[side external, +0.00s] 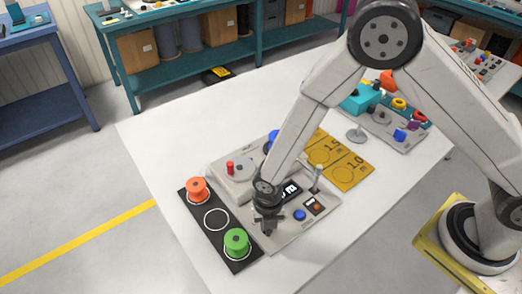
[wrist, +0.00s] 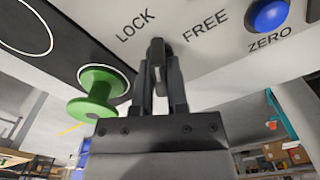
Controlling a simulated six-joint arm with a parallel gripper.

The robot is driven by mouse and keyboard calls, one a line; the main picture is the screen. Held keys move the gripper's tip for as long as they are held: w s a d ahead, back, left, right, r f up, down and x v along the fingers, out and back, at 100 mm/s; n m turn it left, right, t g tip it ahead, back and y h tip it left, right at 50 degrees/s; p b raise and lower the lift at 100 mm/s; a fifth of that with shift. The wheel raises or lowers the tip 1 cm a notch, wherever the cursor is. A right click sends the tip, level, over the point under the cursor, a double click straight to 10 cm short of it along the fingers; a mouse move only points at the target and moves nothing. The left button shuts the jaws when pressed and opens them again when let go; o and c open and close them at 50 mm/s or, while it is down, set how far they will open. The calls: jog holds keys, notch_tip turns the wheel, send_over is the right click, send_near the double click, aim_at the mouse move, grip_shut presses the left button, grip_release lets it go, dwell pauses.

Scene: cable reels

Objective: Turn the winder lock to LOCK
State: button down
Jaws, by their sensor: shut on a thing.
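The winder lock (wrist: 158,52) is a dark knob on the grey panel. In the wrist view it stands between the printed words LOCK, on the left, and FREE, on the right. My gripper (wrist: 160,80) is shut on it, with one finger on each side. In the side external view my gripper (side external: 267,224) is at the front part of the grey winder unit (side external: 290,236), and the knob is hidden there by the fingers. I cannot tell exactly which word the knob points to.
A green reel (side external: 236,242) stands close left of my gripper on a black strip (side external: 215,232), with an orange reel (side external: 197,189) behind. A blue ZERO button (wrist: 268,14), a lit display (side external: 290,189) and a grey lever (side external: 317,178) are nearby. Yellow mats (side external: 349,174) lie behind.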

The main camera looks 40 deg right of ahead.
jog(key=shift+n, duration=3.2)
jog(key=c, duration=0.7)
grip_release()
jog(key=shift+o, duration=0.2)
jog(key=shift+r, duration=3.55)
